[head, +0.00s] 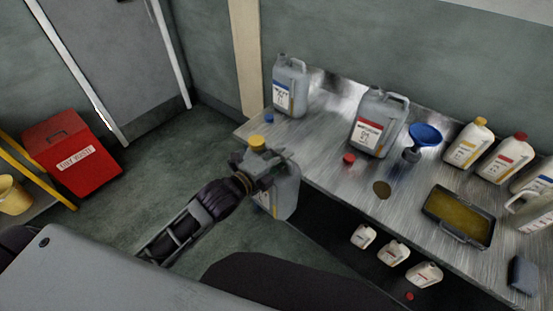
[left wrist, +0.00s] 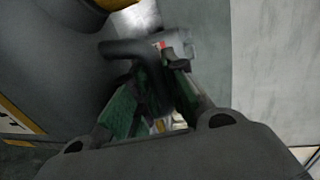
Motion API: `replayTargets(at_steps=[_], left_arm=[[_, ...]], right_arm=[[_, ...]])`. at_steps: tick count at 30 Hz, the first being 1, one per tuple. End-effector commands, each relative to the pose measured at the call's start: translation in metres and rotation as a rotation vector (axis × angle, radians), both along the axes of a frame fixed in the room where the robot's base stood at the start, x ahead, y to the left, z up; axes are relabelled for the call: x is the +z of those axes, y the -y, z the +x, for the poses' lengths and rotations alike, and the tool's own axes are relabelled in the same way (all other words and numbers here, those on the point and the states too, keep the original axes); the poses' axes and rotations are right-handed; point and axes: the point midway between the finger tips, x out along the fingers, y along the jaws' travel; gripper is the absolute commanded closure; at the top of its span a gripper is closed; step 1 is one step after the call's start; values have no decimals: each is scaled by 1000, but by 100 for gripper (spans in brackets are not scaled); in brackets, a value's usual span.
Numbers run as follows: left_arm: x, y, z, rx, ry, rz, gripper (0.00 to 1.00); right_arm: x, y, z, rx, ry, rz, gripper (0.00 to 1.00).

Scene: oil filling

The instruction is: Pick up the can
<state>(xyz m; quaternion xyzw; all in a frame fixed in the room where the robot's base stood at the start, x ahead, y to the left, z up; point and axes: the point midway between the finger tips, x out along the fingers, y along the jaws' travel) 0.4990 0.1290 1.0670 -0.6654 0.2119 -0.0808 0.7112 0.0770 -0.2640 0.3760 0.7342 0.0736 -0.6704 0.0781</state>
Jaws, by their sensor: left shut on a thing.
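A grey can (head: 285,195) with a yellow cap (head: 257,142) is in my left gripper (head: 264,168), off the front left edge of the metal table. The can looks roughly upright and clear of the tabletop. In the left wrist view the fingers of my left gripper (left wrist: 160,65) are closed around the can's dark handle (left wrist: 128,48). The can's grey body (left wrist: 55,65) fills the left of that view. My gripper and forearm hide part of the can in the head view. My right gripper is not in view.
The table holds a blue-label grey can (head: 289,88), a red-label grey can (head: 378,125), a blue funnel (head: 426,136), an oil tray (head: 440,231) and several pale bottles. Small bottles (head: 393,252) stand below. A red waste bin (head: 73,160) stands left on open floor.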

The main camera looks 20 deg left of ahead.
Motion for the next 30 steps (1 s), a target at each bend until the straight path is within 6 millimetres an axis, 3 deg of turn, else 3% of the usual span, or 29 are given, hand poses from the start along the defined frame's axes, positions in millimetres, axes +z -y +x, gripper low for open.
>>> replayTargets(at_steps=[1,30], left_arm=[[10,2,1,-11,16,0,100],[61,38,-2,-178,16,0,100]], right_arm=[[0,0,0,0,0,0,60],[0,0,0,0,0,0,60]])
